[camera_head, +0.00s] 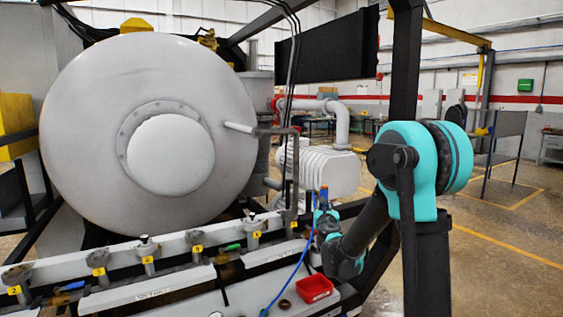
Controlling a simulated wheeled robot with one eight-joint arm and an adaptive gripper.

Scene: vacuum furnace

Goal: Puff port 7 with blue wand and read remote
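A row of ports with small yellow number tags (98,271) runs along the grey manifold rail (120,262) in front of the furnace. The tag at the far left reads 2; the others are too small to read surely, so I cannot pick out port 7. A blue upright piece (323,196), seemingly the blue wand, stands at the right end of the rail. A blue hose (296,268) runs down from it to the front. My gripper (322,218) is right at this piece; its fingers are too small to tell open from shut. No remote readout is recognizable.
The big round grey furnace door (75,125) fills the left, behind the rail. A red tray (314,289) and a dark ring (285,304) lie on the front ledge. A green piece (229,248) and a blue piece (70,287) lie along it. A black post (404,70) rises at right.

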